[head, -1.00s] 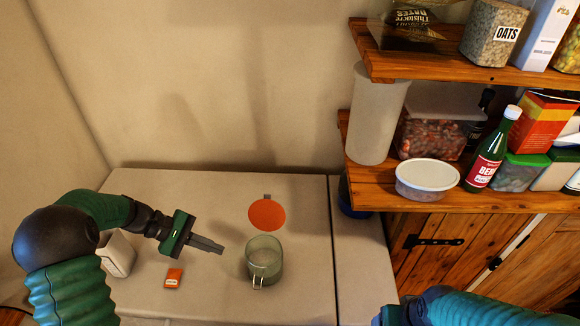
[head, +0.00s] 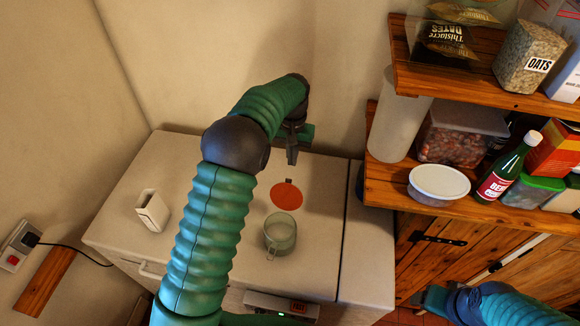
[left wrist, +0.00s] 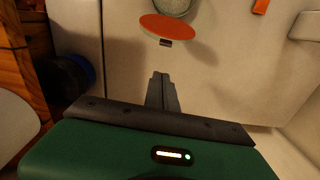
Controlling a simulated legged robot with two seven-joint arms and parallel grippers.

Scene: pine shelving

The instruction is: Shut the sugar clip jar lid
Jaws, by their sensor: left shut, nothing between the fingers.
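The sugar clip jar (head: 280,240) is a clear greenish glass jar standing on the white worktop. Its round orange-red lid (head: 286,196) stands open behind the jar, on the wall side. My left gripper (head: 292,160) is behind and above the lid, near the wall, fingers pointing down, shut and empty, apart from the lid. In the left wrist view the closed fingers (left wrist: 162,78) show below the lid (left wrist: 168,28), and the jar (left wrist: 173,6) is cut off at the top edge.
A white container (head: 152,213) stands on the left of the worktop (head: 125,220). Pine shelves (head: 400,190) at right hold a white tub (head: 438,184), a green bottle (head: 508,168) and packets. An orange packet (left wrist: 261,6) lies near the jar in the wrist view.

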